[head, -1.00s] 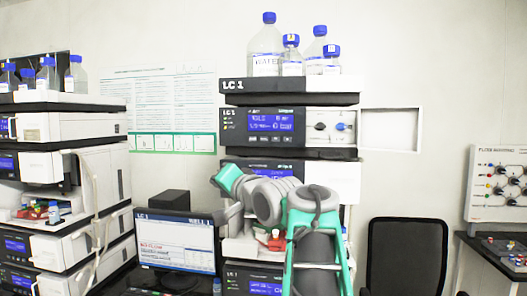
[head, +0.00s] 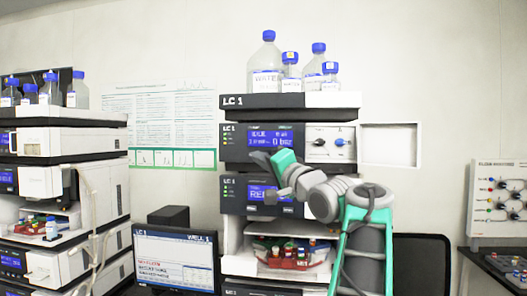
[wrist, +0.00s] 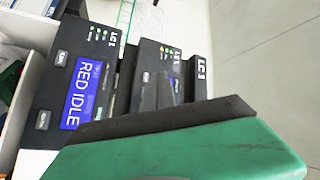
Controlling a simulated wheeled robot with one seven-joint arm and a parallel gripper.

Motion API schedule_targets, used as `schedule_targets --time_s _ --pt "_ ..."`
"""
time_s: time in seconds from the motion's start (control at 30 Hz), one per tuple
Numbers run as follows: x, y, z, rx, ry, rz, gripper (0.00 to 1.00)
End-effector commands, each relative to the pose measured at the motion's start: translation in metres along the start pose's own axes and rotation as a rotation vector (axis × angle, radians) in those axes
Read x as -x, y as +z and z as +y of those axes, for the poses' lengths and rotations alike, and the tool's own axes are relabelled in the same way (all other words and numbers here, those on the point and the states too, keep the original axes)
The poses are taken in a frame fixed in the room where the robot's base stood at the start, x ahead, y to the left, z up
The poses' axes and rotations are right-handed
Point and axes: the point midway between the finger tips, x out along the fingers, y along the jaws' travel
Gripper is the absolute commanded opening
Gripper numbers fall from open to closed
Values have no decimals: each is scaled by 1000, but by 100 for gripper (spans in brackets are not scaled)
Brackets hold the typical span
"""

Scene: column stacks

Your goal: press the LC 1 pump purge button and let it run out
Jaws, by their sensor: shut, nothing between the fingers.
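The LC 1 stack stands in the middle of the head view. Its upper module with a blue screen and knobs, which appears to be the pump (head: 285,134), sits under the bottle tray. The small buttons under that screen are mostly hidden by my gripper (head: 270,164). My gripper is shut and empty, in front of the stack, overlapping the pump's lower edge and the module below (head: 232,192). In the wrist view, my green finger with a dark pad (wrist: 180,150) fills the lower right. Beyond it a blue screen (wrist: 82,95) reads "RED IDLE". Contact with any button cannot be seen.
Several bottles (head: 267,65) stand on top of the stack. A vial tray (head: 290,255) sits lower in it. A monitor (head: 175,258) is at lower left, another stack (head: 60,146) at far left. A black chair (head: 422,262) stands to the right.

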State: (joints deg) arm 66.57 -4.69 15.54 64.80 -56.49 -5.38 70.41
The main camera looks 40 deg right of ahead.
Motion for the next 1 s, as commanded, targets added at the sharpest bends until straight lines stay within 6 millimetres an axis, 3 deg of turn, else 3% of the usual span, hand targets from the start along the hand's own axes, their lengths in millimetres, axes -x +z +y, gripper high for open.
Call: schedule_targets --time_s 0.2,0.4,1.0 --pt "-25 -19 12 -2 1 -2 0" --pt "-36 -27 23 1 0 -1 0" --pt "-38 -27 27 1 0 -1 0"
